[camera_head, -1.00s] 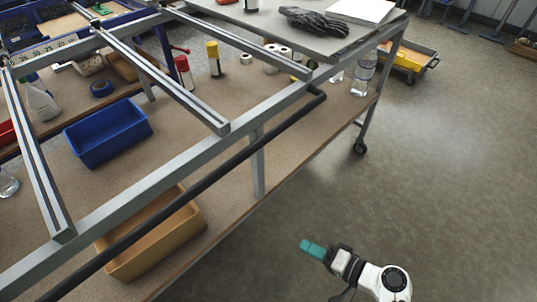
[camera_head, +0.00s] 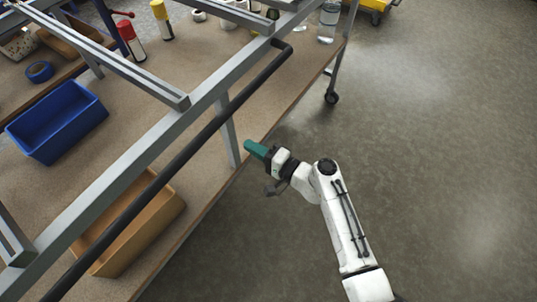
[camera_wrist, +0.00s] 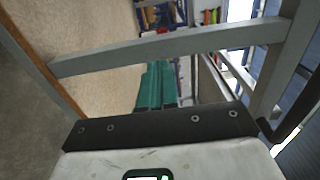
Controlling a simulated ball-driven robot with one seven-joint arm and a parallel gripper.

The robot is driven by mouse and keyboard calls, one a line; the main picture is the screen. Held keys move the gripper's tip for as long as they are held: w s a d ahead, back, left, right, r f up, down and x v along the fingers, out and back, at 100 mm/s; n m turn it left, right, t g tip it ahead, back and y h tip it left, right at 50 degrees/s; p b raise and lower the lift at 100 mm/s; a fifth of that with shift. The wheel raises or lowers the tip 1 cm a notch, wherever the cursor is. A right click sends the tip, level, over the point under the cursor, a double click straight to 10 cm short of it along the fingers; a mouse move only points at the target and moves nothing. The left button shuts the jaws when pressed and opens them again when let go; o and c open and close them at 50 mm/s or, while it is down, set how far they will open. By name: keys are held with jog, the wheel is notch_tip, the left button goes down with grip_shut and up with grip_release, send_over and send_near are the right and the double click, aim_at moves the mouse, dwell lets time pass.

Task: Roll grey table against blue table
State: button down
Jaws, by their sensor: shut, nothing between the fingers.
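The grey table (camera_head: 200,102) has a grey metal frame, a black push bar (camera_head: 180,160) along its near side and a brown lower shelf (camera_head: 165,105). It fills the left of the head view; a black caster (camera_head: 331,97) shows at its far right leg. Part of the blue table (camera_head: 110,28) shows at upper left, beyond the grey one. My gripper (camera_head: 252,149), with teal fingers, is shut and empty by the shelf's near edge, close to an upright. In the wrist view its fingers (camera_wrist: 157,86) point under a grey rail (camera_wrist: 170,48); I cannot tell whether they touch anything.
The shelf carries a blue bin (camera_head: 55,122), an orange bin (camera_head: 130,225) and several bottles and cans, including a clear bottle (camera_head: 328,22). A yellow cart (camera_head: 372,8) stands at the top right. The floor (camera_head: 430,150) to the right is open.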

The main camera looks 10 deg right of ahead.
aim_at(234, 137)
jog(key=shift+x, duration=1.9)
